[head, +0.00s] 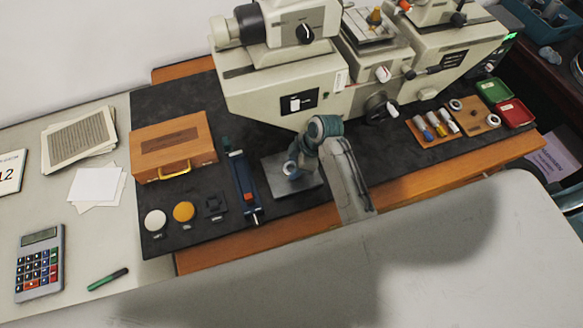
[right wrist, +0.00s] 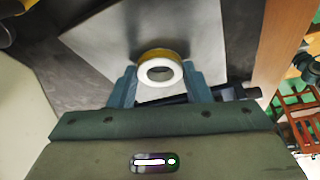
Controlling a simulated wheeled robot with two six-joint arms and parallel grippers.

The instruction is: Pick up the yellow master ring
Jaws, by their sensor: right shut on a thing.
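The yellow master ring (right wrist: 160,54) shows in the right wrist view with a yellow outer band and a pale front face around an open hole. My right gripper (right wrist: 160,83) has its two blue-green fingers on either side of it and is shut on it. In the head view my right gripper (head: 291,172) is over the grey metal plate (head: 308,189), which also shows behind the ring in the right wrist view (right wrist: 205,30). I cannot tell whether the ring touches the plate. My left gripper is not in view.
A blue bench gauge (head: 242,182) lies left of the plate. Yellow (head: 183,211) and white (head: 155,221) round pads and a wooden case (head: 172,146) are farther left. The large measuring machine (head: 290,85) stands behind. A wooden tray (head: 432,128) with small parts is right.

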